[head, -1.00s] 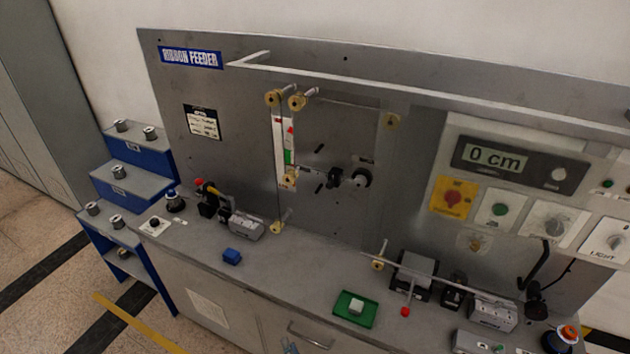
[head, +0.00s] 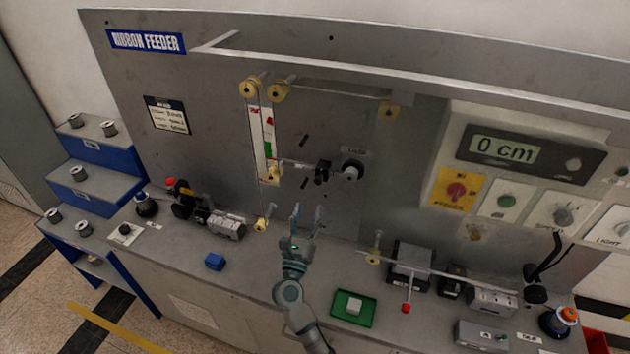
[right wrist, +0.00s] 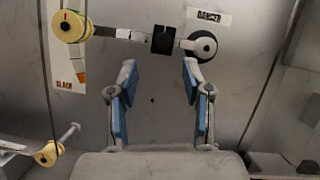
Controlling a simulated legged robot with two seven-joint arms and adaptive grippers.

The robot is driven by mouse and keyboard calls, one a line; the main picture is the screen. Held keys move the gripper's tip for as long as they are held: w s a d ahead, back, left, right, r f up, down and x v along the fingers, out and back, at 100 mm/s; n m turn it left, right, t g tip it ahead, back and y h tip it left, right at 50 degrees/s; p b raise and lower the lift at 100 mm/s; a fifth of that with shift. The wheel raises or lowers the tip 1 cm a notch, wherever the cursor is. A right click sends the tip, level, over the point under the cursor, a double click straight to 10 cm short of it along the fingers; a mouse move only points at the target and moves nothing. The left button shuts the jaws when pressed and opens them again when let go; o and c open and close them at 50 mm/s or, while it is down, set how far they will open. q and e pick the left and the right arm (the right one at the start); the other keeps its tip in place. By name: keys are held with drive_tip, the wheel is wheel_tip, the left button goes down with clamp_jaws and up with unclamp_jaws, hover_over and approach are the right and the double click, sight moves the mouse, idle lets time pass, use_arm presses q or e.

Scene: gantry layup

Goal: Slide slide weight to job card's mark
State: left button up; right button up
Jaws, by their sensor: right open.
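The slide weight (head: 322,170) is a small black block on a thin light arm between a yellow roller (head: 275,173) and a round pivot (head: 352,170) on the grey panel. The job card (head: 166,115) is a white sheet with a black header at the panel's upper left; its writing is too small to read. My right gripper (head: 308,212) is open and empty, below the slide weight in the head view. In the right wrist view the slide weight (right wrist: 163,40) shows just beyond and between the open fingertips (right wrist: 158,68), apart from them.
A red, white and green strip (head: 265,145) hangs between the rollers, with a thin line beside it. A long pale rail (head: 400,75) juts out above.

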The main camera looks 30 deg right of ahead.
sight(318, 184)
drive_tip(key=p+x, duration=0.1)
drive_tip(key=x, duration=0.7)
drive_tip(key=shift+s+d+p, duration=0.1)
drive_tip(key=shift+d+p, duration=0.25)
drive_tip(key=shift+w+d, duration=0.2)
drive_tip(key=shift+w, duration=0.1)
drive_tip(key=shift+a+r, duration=0.1)
drive_tip(key=shift+a, duration=0.1)
drive_tip(key=shift+c, duration=0.5)
drive_tip(key=c, duration=0.8)
use_arm(q)
drive_tip(key=shift+w+d+r, duration=0.15)
drive_tip(key=shift+w+r, duration=0.75)
drive_tip(key=shift+r, duration=0.25)
use_arm(e)
clamp_jaws()
